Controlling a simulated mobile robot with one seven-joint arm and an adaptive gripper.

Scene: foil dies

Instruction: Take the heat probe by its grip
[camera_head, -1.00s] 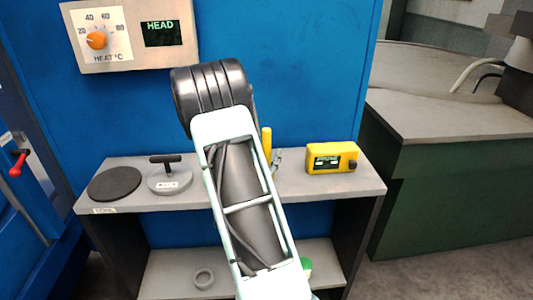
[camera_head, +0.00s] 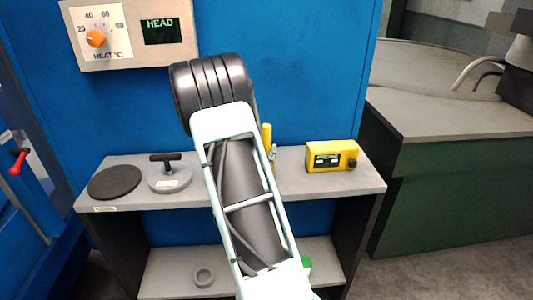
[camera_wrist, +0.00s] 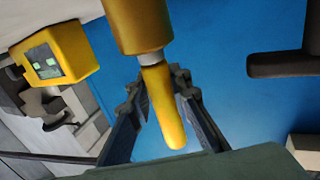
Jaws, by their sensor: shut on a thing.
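The heat probe (camera_head: 267,137) shows in the head view as a yellow upright stick just right of my arm, over the grey shelf top; its lower part is hidden. In the wrist view the yellow heat probe (camera_wrist: 138,22) has a thick section, a pale metal collar and a slimmer rounded end. My gripper (camera_wrist: 158,85) is shut on it, with the dark fingers on either side near the collar. In the head view only a small part of my gripper (camera_head: 273,153) shows beside the probe. Whether the probe touches the shelf is hidden.
A yellow meter box (camera_head: 332,155) stands right of the probe on the grey shelf (camera_head: 225,196). A grey weight with a black T-handle (camera_head: 169,178) and a black disc (camera_head: 114,183) stand left. A blue panel (camera_head: 310,70) with a heat dial (camera_head: 97,38) rises behind.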

